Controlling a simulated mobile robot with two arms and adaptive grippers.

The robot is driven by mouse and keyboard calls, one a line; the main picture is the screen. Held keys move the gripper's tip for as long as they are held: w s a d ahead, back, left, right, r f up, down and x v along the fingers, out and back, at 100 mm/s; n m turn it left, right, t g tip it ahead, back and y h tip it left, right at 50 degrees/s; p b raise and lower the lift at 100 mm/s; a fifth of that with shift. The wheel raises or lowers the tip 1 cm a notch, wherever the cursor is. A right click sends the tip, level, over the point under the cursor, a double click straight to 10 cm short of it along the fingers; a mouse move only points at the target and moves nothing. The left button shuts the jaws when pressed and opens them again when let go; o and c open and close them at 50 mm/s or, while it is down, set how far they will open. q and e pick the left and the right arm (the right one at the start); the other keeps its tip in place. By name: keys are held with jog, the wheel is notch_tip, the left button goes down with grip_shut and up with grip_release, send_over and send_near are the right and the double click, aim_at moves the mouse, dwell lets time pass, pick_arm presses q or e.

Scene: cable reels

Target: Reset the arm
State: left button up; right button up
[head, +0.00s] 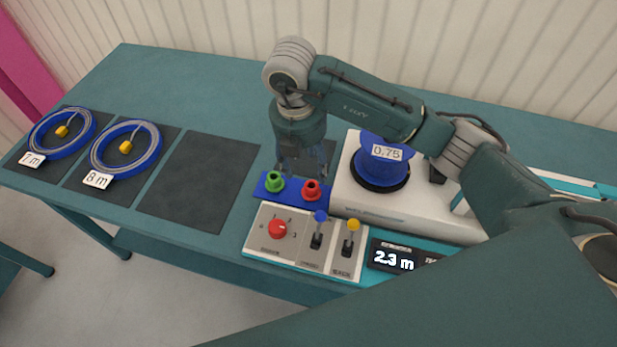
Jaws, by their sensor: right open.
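My right arm comes in from the right and bends over the cable machine. My right gripper (303,168) points down, open and empty, above the blue button block with a green button (275,181) and a red button (311,189). Whether its fingertips touch anything is hard to tell. My left gripper is not in view. A blue reel (376,174) labelled 0,75 sits on the white machine (352,201), partly behind my right arm.
Two blue cable coils lie on dark mats at the left, labelled 7 m (62,132) and 8 m (126,146). A third mat (200,180) is empty. The control panel (262,245) has a red knob and two levers. A display (393,259) reads 2.3 m.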

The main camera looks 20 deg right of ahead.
jog(key=shift+s+r, duration=0.1)
jog(key=shift+r, duration=0.85)
jog(key=shift+a+r, duration=0.1)
